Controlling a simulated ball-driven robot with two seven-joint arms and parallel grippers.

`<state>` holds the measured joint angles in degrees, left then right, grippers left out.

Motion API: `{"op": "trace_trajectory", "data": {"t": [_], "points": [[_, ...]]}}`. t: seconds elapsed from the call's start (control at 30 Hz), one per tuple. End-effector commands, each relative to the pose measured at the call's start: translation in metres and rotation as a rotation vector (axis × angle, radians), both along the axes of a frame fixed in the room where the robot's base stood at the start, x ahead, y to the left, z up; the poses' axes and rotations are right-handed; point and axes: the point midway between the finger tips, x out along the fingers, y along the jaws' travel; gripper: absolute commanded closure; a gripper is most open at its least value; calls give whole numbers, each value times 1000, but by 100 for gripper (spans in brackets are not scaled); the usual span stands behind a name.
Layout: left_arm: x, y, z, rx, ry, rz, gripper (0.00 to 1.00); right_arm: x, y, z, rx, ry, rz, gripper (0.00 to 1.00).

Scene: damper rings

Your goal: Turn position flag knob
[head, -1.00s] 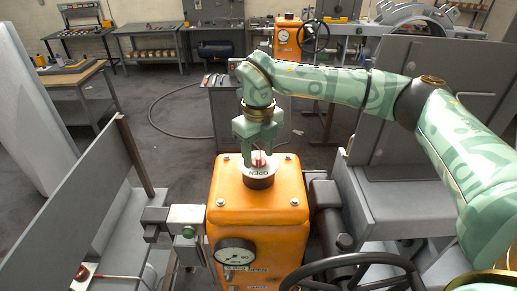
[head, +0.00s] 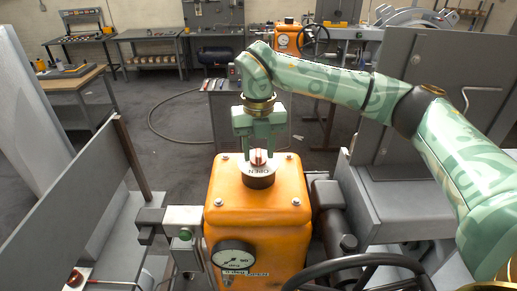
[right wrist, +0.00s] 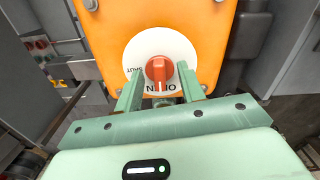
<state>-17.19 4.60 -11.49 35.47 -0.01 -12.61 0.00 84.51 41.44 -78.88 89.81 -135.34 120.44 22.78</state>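The flag knob (head: 258,157) is a small red knob on a round white plate (head: 261,170) with the word OPEN facing me, on top of the orange box (head: 230,194). In the right wrist view the knob (right wrist: 159,69) points towards OPEN; SHUT shows at the left of the plate (right wrist: 180,46). My right gripper (head: 258,153) points down at the knob from above. In the right wrist view its two fingers (right wrist: 159,84) are apart, with gaps between them and the knob, one finger on each side. My left gripper is out of view.
A dark handwheel (head: 365,262) stands at the lower right. Grey panels (head: 80,195) rise on both sides.

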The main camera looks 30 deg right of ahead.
Motion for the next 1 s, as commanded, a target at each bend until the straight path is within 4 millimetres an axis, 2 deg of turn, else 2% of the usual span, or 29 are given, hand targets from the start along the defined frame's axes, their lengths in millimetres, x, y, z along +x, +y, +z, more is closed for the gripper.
{"op": "trace_trajectory", "data": {"t": [0.5, 0.87, 1.0], "points": [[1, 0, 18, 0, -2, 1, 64, 0, 0, 20, 1, 0, 1, 61], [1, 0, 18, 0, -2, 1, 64, 0, 0, 21, 0, 0, 1, 61], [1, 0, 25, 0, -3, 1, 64, 0, 0, 32, 1, -1, 1, 61]]}}
